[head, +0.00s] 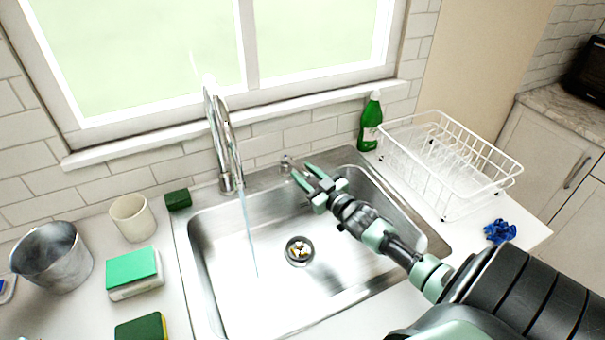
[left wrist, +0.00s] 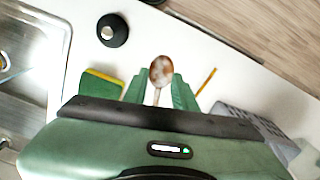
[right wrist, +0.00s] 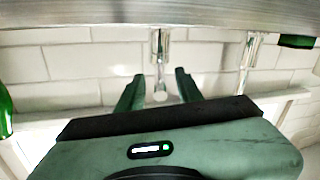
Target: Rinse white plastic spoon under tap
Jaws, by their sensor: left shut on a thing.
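The spoon (left wrist: 162,70) shows in the left wrist view, its pale bowl covered with brown stains. My left gripper (left wrist: 158,94) is shut on its handle, with the bowl beyond the fingertips; this gripper is outside the head view. The tap (head: 224,140) stands behind the steel sink (head: 230,300), and a thin stream of water (head: 248,235) falls from it into the basin. My right gripper (head: 308,177) is open and empty over the back of the sink. The small tap lever (head: 286,163) is just beyond its fingertips; it also shows in the right wrist view (right wrist: 160,48).
A white dish rack (head: 450,205) and a green bottle (head: 370,122) stand right of the sink, near a blue crumpled item (head: 499,231). Left are a metal bucket (head: 52,258), a cream cup (head: 133,218), a green-white box (head: 134,274) and a sponge (head: 142,328). Scraps lie at the drain (head: 299,251).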

